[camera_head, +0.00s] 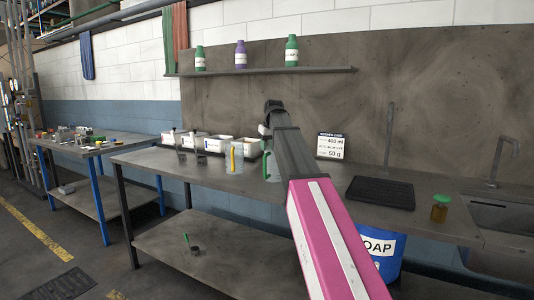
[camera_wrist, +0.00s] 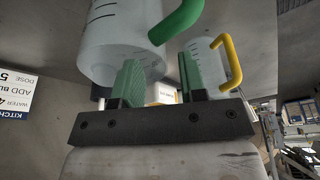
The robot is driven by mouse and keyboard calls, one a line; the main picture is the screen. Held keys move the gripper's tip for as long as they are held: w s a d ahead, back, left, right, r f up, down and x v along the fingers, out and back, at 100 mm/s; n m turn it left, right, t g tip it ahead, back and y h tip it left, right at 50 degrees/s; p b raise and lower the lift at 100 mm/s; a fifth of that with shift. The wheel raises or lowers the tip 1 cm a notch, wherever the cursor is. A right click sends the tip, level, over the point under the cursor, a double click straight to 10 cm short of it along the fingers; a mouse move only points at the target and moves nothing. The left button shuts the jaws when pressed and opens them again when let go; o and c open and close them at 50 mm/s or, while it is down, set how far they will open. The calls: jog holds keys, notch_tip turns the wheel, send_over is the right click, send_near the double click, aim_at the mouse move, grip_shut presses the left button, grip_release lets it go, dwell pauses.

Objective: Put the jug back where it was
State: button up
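A clear jug with a green handle (camera_head: 267,165) stands on the long bench in the head view, mostly hidden behind my arm. In the wrist view the green-handled jug (camera_wrist: 112,35) is large at the top, with graduation marks. A second clear jug with a yellow handle (camera_head: 233,157) stands to its left on the bench; it also shows in the wrist view (camera_wrist: 205,67). My gripper (camera_wrist: 160,78) has its two green-padded fingers apart, with nothing seen between them. It is close to the green-handled jug; I cannot tell whether they touch. The head view (camera_head: 264,130) shows it above the bench.
Several white bins (camera_head: 215,145) stand at the back of the bench. A black mat (camera_head: 380,192), a green-lidded jar (camera_head: 440,208) and a sink (camera_head: 500,222) are to the right. Bottles (camera_head: 240,54) stand on the wall shelf.

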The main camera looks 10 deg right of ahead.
jog(key=v, duration=0.8)
